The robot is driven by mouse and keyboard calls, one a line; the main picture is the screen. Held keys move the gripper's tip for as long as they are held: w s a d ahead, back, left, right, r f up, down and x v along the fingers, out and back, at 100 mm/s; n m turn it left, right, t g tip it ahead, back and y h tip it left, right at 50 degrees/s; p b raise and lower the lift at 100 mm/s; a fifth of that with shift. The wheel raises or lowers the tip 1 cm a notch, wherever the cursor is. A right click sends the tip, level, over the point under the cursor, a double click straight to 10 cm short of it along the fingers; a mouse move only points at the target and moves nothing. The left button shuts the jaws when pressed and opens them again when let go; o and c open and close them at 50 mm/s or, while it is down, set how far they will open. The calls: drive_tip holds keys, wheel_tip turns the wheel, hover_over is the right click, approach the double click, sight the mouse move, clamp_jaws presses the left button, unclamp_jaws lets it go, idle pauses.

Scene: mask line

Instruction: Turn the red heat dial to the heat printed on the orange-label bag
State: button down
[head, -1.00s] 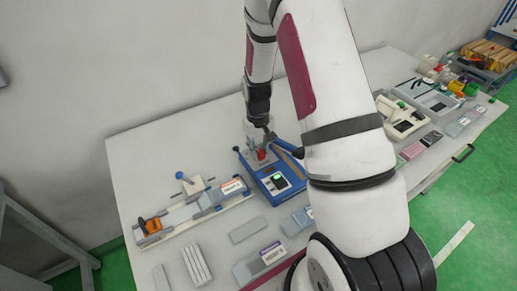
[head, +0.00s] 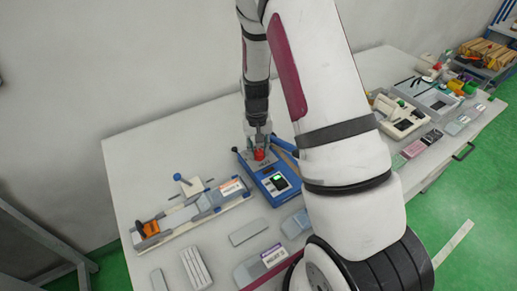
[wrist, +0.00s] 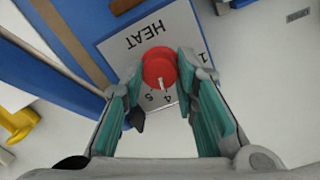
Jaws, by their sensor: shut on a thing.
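The red heat dial (wrist: 158,66) sits on a pale plate (wrist: 128,42) printed HEAT, on a blue machine (head: 262,180). My gripper (wrist: 160,70) is shut on the dial, a finger on each side. The dial's white mark points toward the printed 4 and 5, seemingly nearer the 4; a 1 shows at the right, and other numbers are hidden by my fingers. In the head view the dial (head: 259,154) is below my gripper (head: 258,146). A bag with an orange label (head: 231,187) lies on the slide fixture at left; its print is too small to read.
A bag with a purple label (head: 272,255) lies at the table's front. Grey flat pieces (head: 248,232) lie nearby. A blue-knobbed lever (head: 178,178) stands on the left fixture. Trays and tools (head: 405,115) fill the right side. The table's back left is clear.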

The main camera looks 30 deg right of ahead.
drive_tip(key=c, duration=1.2)
unclamp_jaws()
drive_tip(key=shift+c, duration=0.2)
wheel_tip(320, 180, up, 12)
drive_tip(key=shift+a, duration=0.2)
wheel_tip(320, 180, up, 16)
drive_tip(key=n+t, duration=0.2)
drive_tip(key=t, duration=0.1)
hover_over(257, 152)
drive_tip(key=s+a, duration=0.8)
drive_tip(key=s+a+r+n+t, duration=0.1)
drive_tip(key=s+a+r, duration=0.1)
drive_tip(key=s, duration=0.5)
drive_tip(key=s+a+r+n+t, duration=0.1)
drive_tip(key=s+a+r+n, duration=0.1)
drive_tip(key=s+r, duration=0.2)
drive_tip(key=s, duration=0.3)
drive_tip(key=shift+a+r+t, duration=0.2)
drive_tip(key=shift+r+t, duration=0.2)
